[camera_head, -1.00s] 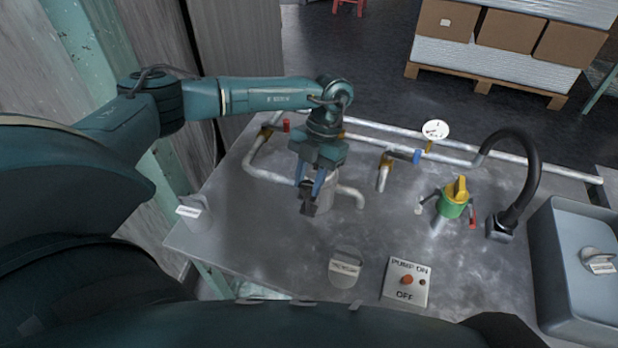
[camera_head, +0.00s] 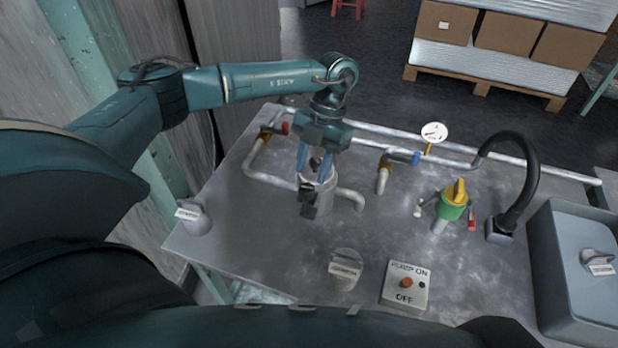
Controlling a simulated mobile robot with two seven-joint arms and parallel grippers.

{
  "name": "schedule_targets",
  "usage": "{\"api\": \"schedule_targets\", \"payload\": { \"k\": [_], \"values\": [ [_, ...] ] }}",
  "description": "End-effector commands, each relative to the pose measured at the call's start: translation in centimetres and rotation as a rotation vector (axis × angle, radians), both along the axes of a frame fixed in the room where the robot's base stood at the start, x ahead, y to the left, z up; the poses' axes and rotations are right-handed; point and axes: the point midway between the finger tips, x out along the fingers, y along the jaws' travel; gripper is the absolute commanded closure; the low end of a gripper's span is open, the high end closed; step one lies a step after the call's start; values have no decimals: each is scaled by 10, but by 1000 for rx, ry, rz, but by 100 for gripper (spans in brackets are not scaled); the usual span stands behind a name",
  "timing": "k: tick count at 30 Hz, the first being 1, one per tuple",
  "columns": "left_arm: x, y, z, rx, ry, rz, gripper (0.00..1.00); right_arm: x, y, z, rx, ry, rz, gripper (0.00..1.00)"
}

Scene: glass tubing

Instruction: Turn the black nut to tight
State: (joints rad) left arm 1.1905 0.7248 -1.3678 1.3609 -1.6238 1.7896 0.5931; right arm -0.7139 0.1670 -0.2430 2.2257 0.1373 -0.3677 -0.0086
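A grey metal cylinder (camera_head: 326,196) with a side pipe stands on the left half of the metal table. A dark fitting (camera_head: 309,194) sits at its front left; it looks like the black nut, but it is small and partly hidden. My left gripper (camera_head: 314,176) points down over the cylinder. Its two blue fingers stand apart, with a gap between them and a small dark piece showing in the gap. Whether the fingertips touch the nut or the cylinder I cannot tell. My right gripper is not in view.
Pipes with a red-handled valve (camera_head: 285,128), a blue-handled valve (camera_head: 416,158) and a gauge (camera_head: 434,132) run along the back. A green-and-yellow valve (camera_head: 454,207), black hose (camera_head: 534,165) and pump switch box (camera_head: 407,287) stand right. Labelled grey knobs stand at the front (camera_head: 346,268) and left (camera_head: 194,215).

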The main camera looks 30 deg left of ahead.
Motion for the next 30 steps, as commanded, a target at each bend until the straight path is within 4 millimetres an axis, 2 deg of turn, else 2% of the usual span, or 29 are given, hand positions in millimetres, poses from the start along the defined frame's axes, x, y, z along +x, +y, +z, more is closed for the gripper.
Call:
{"api": "schedule_targets", "payload": {
  "k": [1,6,13,24,26,29,30],
  "values": [
    [6,-1,12,-2,-5,-1,61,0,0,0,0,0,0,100],
    [20,-2,47,-1,-4,-1,61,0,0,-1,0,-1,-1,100],
    [32,-2,78,-1,-2,-1,61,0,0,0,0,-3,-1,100],
    [35,-2,85,-1,0,-2,61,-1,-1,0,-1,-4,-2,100],
    [34,-3,84,-2,0,-2,57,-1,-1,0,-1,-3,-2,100],
    [33,-17,74,-52,-5,-15,49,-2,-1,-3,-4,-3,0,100],
    [31,-32,65,-105,-10,-24,48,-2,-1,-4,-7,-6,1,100]
  ]
}}
